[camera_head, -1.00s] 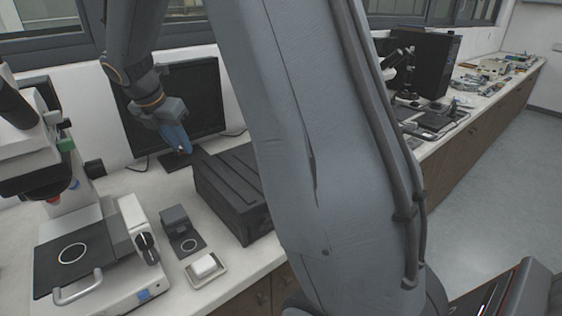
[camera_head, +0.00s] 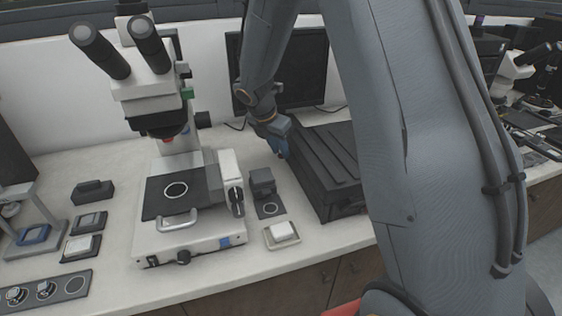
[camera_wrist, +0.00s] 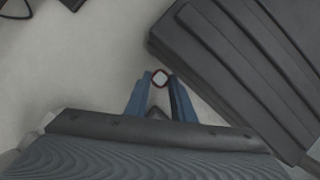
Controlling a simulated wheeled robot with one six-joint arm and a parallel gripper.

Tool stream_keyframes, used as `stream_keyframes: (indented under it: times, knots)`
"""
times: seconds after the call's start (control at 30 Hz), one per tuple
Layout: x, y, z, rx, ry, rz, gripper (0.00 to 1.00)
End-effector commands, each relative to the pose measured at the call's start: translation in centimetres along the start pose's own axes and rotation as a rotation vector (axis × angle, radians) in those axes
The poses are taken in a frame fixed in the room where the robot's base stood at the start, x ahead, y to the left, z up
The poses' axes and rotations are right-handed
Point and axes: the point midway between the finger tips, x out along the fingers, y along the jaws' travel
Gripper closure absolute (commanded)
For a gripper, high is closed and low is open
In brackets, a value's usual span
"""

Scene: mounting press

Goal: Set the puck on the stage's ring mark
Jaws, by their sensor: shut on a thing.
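My gripper (camera_wrist: 160,88) is shut on the puck (camera_wrist: 159,77), a small pale piece with a dark red rim between the blue fingertips in the wrist view. In the head view my gripper (camera_head: 283,150) hangs over the bench just left of the black ribbed box; the puck cannot be made out there. The stage (camera_head: 152,206) is a black plate on the white microscope base, left of my gripper. Its white ring mark (camera_head: 175,190) is bare and in plain view.
The black ribbed box (camera_head: 325,165) stands close to my gripper's right. Between gripper and stage are a small grey block (camera_head: 262,181) with a ringed pad (camera_head: 270,210) and a white dish (camera_head: 281,234). The microscope head (camera_head: 150,90) overhangs the stage's back. A tray (camera_head: 58,289) lies front left.

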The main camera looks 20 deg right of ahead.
Motion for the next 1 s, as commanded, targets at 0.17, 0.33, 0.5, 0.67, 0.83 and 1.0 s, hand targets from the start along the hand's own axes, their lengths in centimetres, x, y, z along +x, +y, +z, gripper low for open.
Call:
stream_keyframes:
  times: [0.17,0.33,0.5,0.67,0.83,1.0]
  knots:
    - [1.5,0.0,-0.6,-0.001,0.000,-0.001,0.99]
    - [3.5,-0.1,-1.5,-0.003,0.002,-0.003,0.99]
    - [5.2,0.0,-2.2,-0.001,0.000,-0.001,0.99]
    - [5.4,0.0,-2.2,0.000,0.000,0.001,0.99]
    - [5.5,0.0,-2.3,0.000,0.000,0.000,0.99]
    - [5.7,0.0,-2.4,0.000,0.000,0.000,0.66]
